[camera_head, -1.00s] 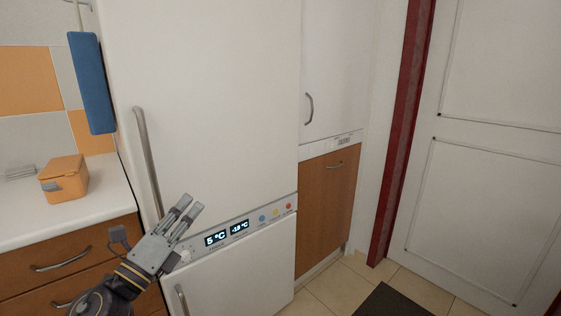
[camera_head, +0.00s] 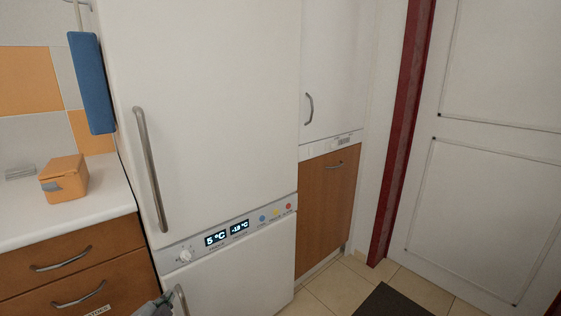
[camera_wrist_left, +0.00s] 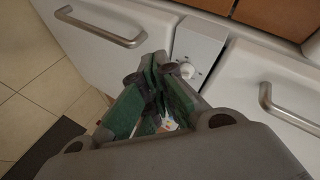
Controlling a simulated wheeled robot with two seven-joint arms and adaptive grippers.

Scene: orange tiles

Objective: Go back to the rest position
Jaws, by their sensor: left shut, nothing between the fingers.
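My left gripper (camera_wrist_left: 155,95) fills the middle of the left wrist view, its green-padded fingers shut with nothing between them. In the head view only a small part of my left gripper (camera_head: 158,306) shows at the bottom edge, in front of the lower fridge door. The white fridge (camera_head: 215,110) stands in front of me, both its doors closed. Its control knob (camera_wrist_left: 187,70) is just beyond the fingers in the left wrist view, and they look apart from it. My right gripper is in neither view.
A counter (camera_head: 75,212) with an orange box (camera_head: 64,179) and wooden drawers (camera_head: 62,258) is at the left. A blue object (camera_head: 92,84) hangs above it. A wooden cabinet (camera_head: 325,210), a white door (camera_head: 490,160) and a dark mat (camera_head: 392,302) are at the right. The tiled floor between is clear.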

